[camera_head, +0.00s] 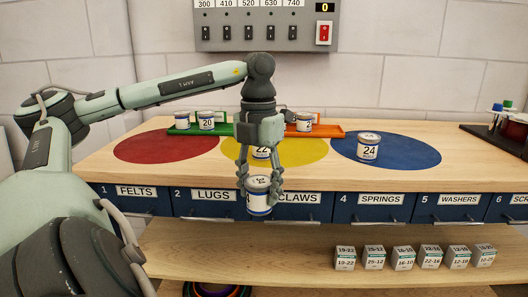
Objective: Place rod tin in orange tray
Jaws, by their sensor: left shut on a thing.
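My left gripper (258,178) comes down from above, its fingers shut around a white and dark blue tin (258,198). The held tin is upright, in front of the drawer fronts; its label is partly covered by the fingers, so I cannot read whether it says rod. The orange tray (333,130) lies at the back of the bench, behind and right of my gripper, and a small tin (304,122) stands in it. The gripper hides the tray's left part. My right gripper is not in view.
A tin marked 22 (261,152) stands on the yellow circle (310,152) behind my gripper. A tin marked 24 (368,147) stands on the blue circle (410,152). A green tray (181,130) holds tins. The red circle (150,148) is bare. Small boxes (403,258) line the lower shelf.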

